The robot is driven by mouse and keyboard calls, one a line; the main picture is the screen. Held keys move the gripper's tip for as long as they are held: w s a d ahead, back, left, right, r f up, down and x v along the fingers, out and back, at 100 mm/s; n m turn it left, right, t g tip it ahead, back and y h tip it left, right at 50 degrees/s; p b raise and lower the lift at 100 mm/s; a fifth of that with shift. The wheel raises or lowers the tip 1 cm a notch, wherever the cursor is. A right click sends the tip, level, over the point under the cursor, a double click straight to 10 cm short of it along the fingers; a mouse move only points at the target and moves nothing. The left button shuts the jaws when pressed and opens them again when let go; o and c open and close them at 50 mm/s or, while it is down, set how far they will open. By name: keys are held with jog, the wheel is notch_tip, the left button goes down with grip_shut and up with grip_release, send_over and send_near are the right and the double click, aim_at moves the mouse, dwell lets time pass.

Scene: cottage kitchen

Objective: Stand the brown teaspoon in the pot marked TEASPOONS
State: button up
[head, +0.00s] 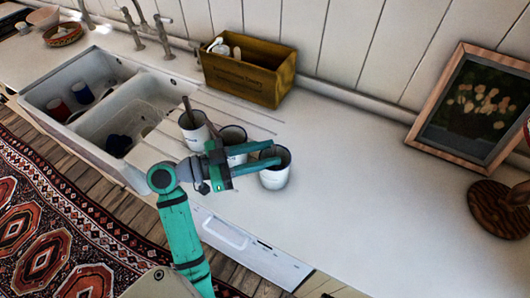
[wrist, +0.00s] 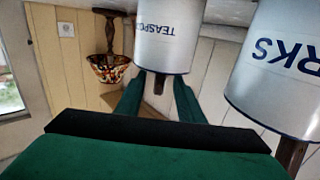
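The white TEASPOONS pot (wrist: 165,45) is straight ahead of my fingers in the wrist view. It appears to be the rightmost pot (head: 274,179) in the head view. A short brown handle, seemingly the brown teaspoon (wrist: 158,84), sticks out of the pot's mouth between my fingers. The rest of it is hidden inside the pot. My gripper (head: 270,154) is level over the pot's rim. In the wrist view my gripper (wrist: 158,92) has its fingers apart, with gaps on both sides of the handle.
A pot with a label ending in RKS (wrist: 275,70) stands close by, with a brown handle in it. The middle pot (head: 236,153) and left pot (head: 193,134) stand left of mine. A wooden box (head: 248,78) is behind. Counter to the right is clear up to a picture frame (head: 420,120).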

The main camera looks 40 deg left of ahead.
jog(key=v, duration=1)
jog(key=shift+s, duration=0.35)
jog(key=shift+a+f, duration=0.1)
jog(key=shift+a, duration=0.05)
